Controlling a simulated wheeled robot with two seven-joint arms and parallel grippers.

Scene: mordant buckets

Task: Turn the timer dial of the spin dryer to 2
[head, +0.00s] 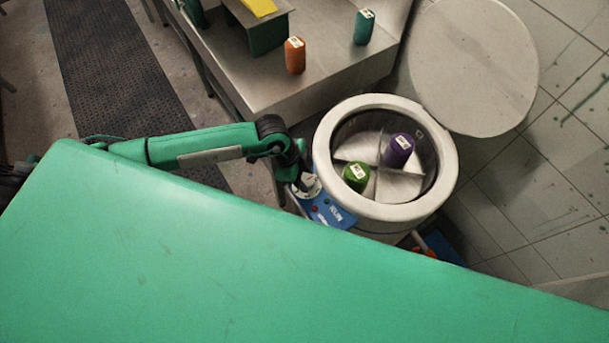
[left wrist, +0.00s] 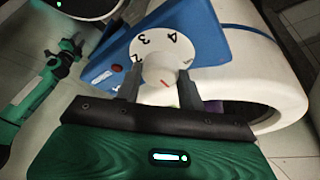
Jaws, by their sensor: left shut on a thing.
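The spin dryer (head: 327,145) is a white round tub with its lid open. Its blue control panel (head: 332,211) is at the front left of the tub. The left wrist view shows the white timer dial (left wrist: 160,45) on that panel, with 2, 3 and 4 visible and its lower part hidden. My right gripper is not in view.
The round lid (head: 474,65) is swung back. A purple spool (head: 398,151) and a green spool (head: 356,176) stand in the divided tub. A steel table (head: 325,78) behind holds an orange spool (head: 295,55) and a teal spool (head: 364,27). A red button (left wrist: 117,68) is beside the dial.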

